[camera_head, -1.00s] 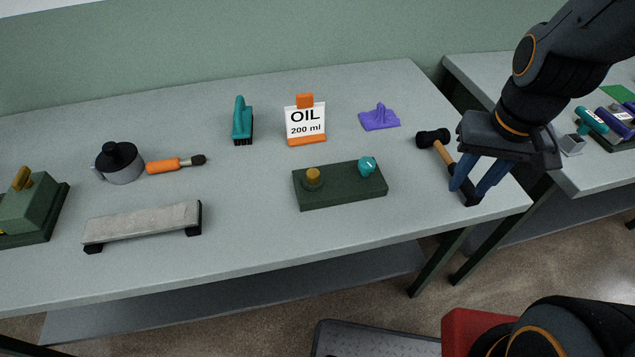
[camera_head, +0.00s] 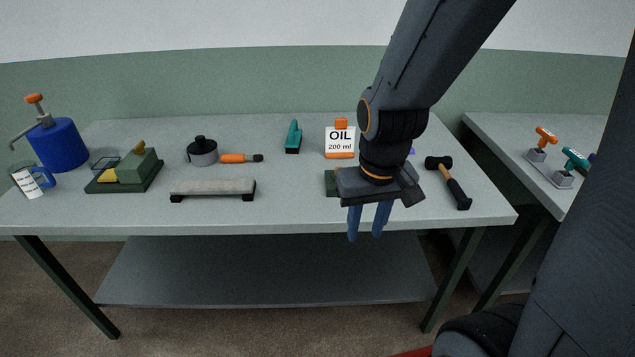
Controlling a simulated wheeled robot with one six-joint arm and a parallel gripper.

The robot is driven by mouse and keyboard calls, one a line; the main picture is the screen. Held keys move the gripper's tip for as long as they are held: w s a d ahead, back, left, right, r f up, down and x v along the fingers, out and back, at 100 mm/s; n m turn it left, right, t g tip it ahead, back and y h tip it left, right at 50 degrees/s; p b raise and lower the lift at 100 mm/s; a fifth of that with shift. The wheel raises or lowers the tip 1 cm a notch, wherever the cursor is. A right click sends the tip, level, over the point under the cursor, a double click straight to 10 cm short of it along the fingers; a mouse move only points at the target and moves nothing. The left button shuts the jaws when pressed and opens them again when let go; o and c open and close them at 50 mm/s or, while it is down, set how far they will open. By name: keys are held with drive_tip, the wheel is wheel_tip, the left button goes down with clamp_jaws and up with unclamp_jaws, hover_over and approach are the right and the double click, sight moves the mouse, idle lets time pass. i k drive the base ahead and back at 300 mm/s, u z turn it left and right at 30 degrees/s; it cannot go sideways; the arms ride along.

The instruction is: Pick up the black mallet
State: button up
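The black mallet (camera_head: 449,182) lies near the right end of the grey table, with a black head at the back, a wooden neck and a black grip toward the front edge. My gripper (camera_head: 367,224) points down to the left of the mallet, apart from it, with its blue fingers in front of the table's front edge in the picture. The two fingers are spread with a gap between them, and nothing is held.
The grey table (camera_head: 285,212) also bears an oil bottle (camera_head: 340,142), a teal brush (camera_head: 293,137), an orange-handled brush (camera_head: 238,158), a stone block (camera_head: 213,188) and a blue pump can (camera_head: 56,143). My arm mostly hides a green block. A second table (camera_head: 497,130) stands right.

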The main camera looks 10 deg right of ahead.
sight(446, 163)
drive_tip(key=u, duration=0.25)
drive_tip(key=i, duration=0.9)
drive_tip(key=z, duration=0.45)
drive_tip(key=k, duration=0.55)
drive_tip(key=z, duration=1.15)
drive_tip(key=i, duration=0.5)
drive_tip(key=z, duration=0.9)
drive_tip(key=k, duration=0.1)
drive_tip(key=u, duration=0.1)
